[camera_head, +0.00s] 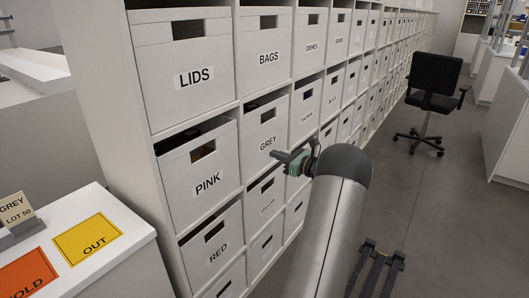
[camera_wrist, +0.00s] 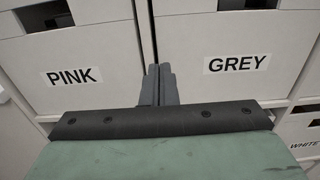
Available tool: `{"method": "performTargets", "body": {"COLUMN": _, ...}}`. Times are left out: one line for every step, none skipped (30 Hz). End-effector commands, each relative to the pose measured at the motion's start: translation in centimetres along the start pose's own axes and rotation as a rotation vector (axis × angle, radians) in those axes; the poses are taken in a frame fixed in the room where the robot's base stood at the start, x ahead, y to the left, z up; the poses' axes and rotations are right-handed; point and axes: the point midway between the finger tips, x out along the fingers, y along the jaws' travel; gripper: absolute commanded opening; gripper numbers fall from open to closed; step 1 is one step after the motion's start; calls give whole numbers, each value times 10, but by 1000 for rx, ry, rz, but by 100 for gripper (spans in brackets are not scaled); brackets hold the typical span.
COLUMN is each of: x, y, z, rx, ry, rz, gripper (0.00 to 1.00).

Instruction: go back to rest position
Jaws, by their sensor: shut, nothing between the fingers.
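My gripper (camera_head: 283,157) is held out in front of the shelf of white boxes, near the box labelled GREY (camera_head: 265,140). In the wrist view my gripper's fingers (camera_wrist: 158,84) are together with nothing between them. They point at the upright divider between the PINK box (camera_wrist: 75,75) and the GREY box (camera_wrist: 225,60). The PINK box also shows in the head view (camera_head: 207,183). I cannot tell whether the fingertips touch the shelf.
More boxes labelled LIDS (camera_head: 194,77), BAGS (camera_head: 268,57) and RED (camera_head: 219,252) fill the shelf. A white counter (camera_head: 125,225) with an orange HOLD mat (camera_head: 25,275) and a yellow OUT mat (camera_head: 88,239) stands at left. A black chair (camera_head: 435,85) stands in the aisle.

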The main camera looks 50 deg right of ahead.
Motion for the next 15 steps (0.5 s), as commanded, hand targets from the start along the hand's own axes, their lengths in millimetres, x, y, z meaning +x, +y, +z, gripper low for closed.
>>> {"method": "performTargets", "body": {"x": -8, "y": 0, "z": 0, "rx": 0, "ry": 0, "rz": -1, "gripper": 0}}
{"method": "performTargets", "body": {"x": -11, "y": 0, "z": 0, "rx": 0, "ry": 0, "rz": -1, "gripper": 0}}
{"method": "performTargets", "body": {"x": -15, "y": 0, "z": 0, "rx": 0, "ry": 0, "rz": -1, "gripper": 0}}
{"method": "performTargets", "body": {"x": -18, "y": 0, "z": 0, "rx": 0, "ry": 0, "rz": -1, "gripper": 0}}
{"method": "performTargets", "body": {"x": -20, "y": 0, "z": 0, "rx": 0, "ry": 0, "rz": -1, "gripper": 0}}
{"method": "performTargets", "body": {"x": -22, "y": 0, "z": 0, "rx": 0, "ry": 0, "rz": -1, "gripper": 0}}
{"method": "performTargets", "body": {"x": -23, "y": 0, "z": 0, "rx": 0, "ry": 0, "rz": -1, "gripper": 0}}
{"method": "performTargets", "body": {"x": -24, "y": 0, "z": 0, "rx": 0, "ry": 0, "rz": 0, "gripper": 0}}
{"method": "performTargets", "body": {"x": -24, "y": 0, "z": 0, "rx": 0, "ry": 0, "rz": 0, "gripper": 0}}
{"method": "performTargets", "body": {"x": -24, "y": 0, "z": 0, "rx": 0, "ry": 0, "rz": 0, "gripper": 0}}
{"method": "performTargets", "body": {"x": -24, "y": 0, "z": 0, "rx": 0, "ry": 0, "rz": 0, "gripper": 0}}
{"method": "performTargets", "body": {"x": -24, "y": 0, "z": 0, "rx": 0, "ry": 0, "rz": 0, "gripper": 0}}
{"method": "performTargets", "body": {"x": -24, "y": 0, "z": 0, "rx": 0, "ry": 0, "rz": 0, "gripper": 0}}
{"method": "performTargets", "body": {"x": -24, "y": 0, "z": 0, "rx": -1, "ry": 0, "rz": 1, "gripper": 0}}
{"method": "performTargets", "body": {"x": -23, "y": 1, "z": 0, "rx": -3, "ry": 2, "rz": 4, "gripper": 0}}
